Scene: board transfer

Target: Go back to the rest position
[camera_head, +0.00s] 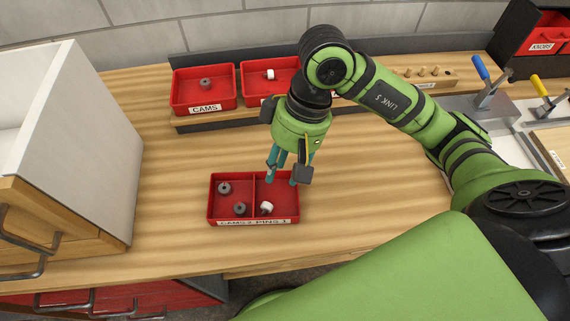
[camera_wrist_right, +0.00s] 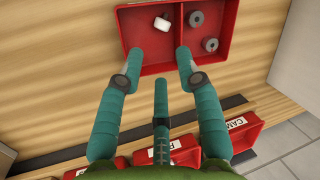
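The tray also shows in that view (camera_wrist_right: 226,25). Its left compartment holds two grey cams, one at the back (camera_head: 224,188) and one nearer the front (camera_head: 240,208). Its right compartment holds a white pin (camera_head: 266,208), also seen in the wrist view (camera_wrist_right: 162,22). My left gripper is not in view.
A red bin labelled "CAMS" (camera_head: 184,101) and another red bin (camera_head: 251,90) stand behind on a ledge. A white-sided cabinet (camera_head: 88,150) is at left. A wooden block with pegs (camera_head: 440,75) and clamps (camera_head: 484,80) are at right. The wooden bench (camera_head: 360,205) is clear right of the tray.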

